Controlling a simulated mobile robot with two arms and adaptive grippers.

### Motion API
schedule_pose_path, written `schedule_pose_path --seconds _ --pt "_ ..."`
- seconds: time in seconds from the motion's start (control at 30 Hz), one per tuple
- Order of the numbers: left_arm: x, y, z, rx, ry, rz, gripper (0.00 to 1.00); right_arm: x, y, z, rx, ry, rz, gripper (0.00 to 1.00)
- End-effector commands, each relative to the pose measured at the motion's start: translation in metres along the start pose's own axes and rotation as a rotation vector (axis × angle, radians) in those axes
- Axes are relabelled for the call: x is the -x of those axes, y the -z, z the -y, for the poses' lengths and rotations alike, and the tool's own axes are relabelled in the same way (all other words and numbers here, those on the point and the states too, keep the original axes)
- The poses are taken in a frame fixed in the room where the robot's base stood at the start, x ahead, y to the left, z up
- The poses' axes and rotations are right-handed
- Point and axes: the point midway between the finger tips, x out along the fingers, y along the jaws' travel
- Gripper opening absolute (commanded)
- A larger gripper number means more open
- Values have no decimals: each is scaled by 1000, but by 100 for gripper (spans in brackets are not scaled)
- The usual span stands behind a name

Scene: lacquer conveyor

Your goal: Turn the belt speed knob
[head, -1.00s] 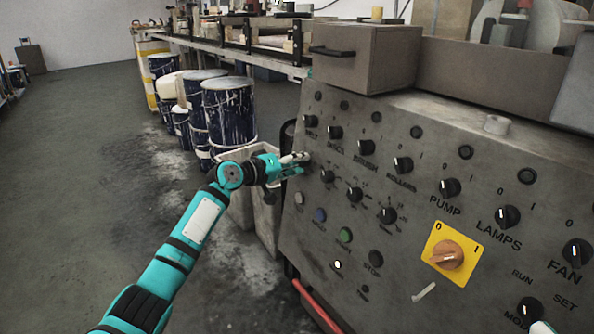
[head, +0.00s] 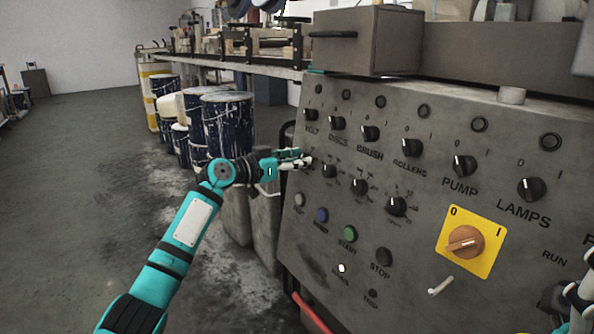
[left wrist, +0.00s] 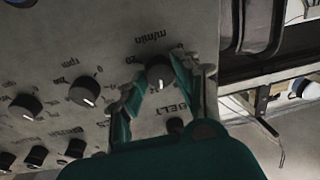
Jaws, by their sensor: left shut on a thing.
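The belt speed knob (left wrist: 160,74) is a black round knob with a white pointer line, on the grey panel by the "m/min" marking. In the left wrist view, which shows the panel upside down, it sits between my left gripper's fingertips (left wrist: 162,66). My left gripper (head: 303,161) is shut on it at the panel's left edge in the head view, where the fingers mostly hide the knob. Part of my right gripper (head: 578,300) shows at the lower right edge; its fingers are not clear.
The panel (head: 410,290) carries several other knobs, a yellow plate with an orange switch (head: 464,242), and coloured buttons such as the green one (head: 349,233). Paint-streaked drums (head: 228,125) stand behind my left arm. The floor at left is clear.

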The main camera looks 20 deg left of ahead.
Motion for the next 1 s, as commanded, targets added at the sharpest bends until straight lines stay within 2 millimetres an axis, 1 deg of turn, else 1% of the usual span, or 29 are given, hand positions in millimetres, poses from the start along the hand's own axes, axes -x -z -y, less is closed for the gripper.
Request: schedule_pose_path --seconds 0.03,0.2,0.43,0.63,1.0 --pt "-1 -8 -1 -33 -8 7 0 2 2 1 2 5 -15 40" --pt "-1 -7 0 -138 -18 0 0 -4 7 3 6 16 -44 40" --pt "-1 -7 0 -228 -28 -4 0 -9 11 4 9 26 -66 40" --pt "-1 -6 0 -260 -32 -6 0 -11 12 5 10 29 -73 40" --pt "-1 -6 0 -263 -32 -6 0 -12 12 5 10 29 -73 40"
